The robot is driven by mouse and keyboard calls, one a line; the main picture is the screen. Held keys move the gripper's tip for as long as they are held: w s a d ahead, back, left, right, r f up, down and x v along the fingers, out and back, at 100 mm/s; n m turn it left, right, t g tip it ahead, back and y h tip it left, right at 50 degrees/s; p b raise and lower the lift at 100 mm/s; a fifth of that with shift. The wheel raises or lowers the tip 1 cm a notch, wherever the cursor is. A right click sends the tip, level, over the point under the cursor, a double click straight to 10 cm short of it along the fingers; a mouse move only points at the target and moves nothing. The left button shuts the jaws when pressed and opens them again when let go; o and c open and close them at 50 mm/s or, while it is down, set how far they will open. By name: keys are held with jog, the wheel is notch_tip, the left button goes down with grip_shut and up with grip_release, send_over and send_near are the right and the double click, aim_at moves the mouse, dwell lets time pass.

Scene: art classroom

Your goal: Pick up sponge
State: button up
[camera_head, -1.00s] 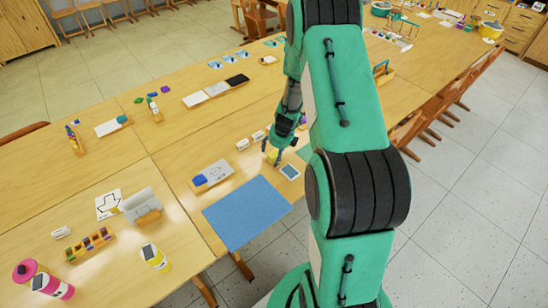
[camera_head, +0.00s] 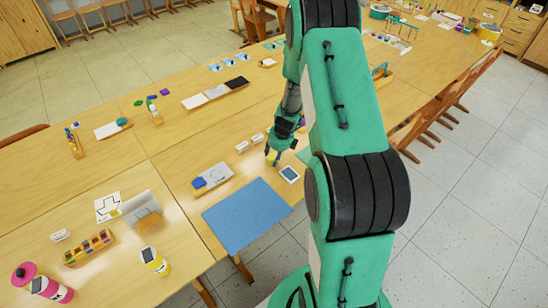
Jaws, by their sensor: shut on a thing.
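My gripper (camera_head: 272,158) is low over the table, behind the small white card with a dark face (camera_head: 289,174). It is shut on a small yellow thing that looks like the sponge (camera_head: 271,153). The fingers hide most of the sponge, and I cannot tell whether it touches the tabletop.
A blue mat (camera_head: 246,215) lies at the table's front edge. A white board with a blue block (camera_head: 199,182) lies left of the gripper. Small white boxes (camera_head: 242,147) stand close by on the left. Bare wood (camera_head: 190,150) lies farther left.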

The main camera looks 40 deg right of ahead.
aim_at(273, 155)
jog(key=shift+r+p, duration=0.4)
jog(key=shift+r, duration=0.4)
notch_tip(273, 155, up, 2)
jog(key=shift+r+p, duration=0.1)
jog(key=shift+p, duration=0.45)
jog(key=s+a, duration=0.2)
jog(key=s, duration=0.2)
jog(key=s+a, duration=0.3)
jog(key=s, duration=0.2)
jog(key=s+a+r, duration=0.1)
jog(key=s+a, duration=0.1)
jog(key=s, duration=0.3)
jog(key=shift+a+r, duration=0.1)
jog(key=shift+a, duration=0.1)
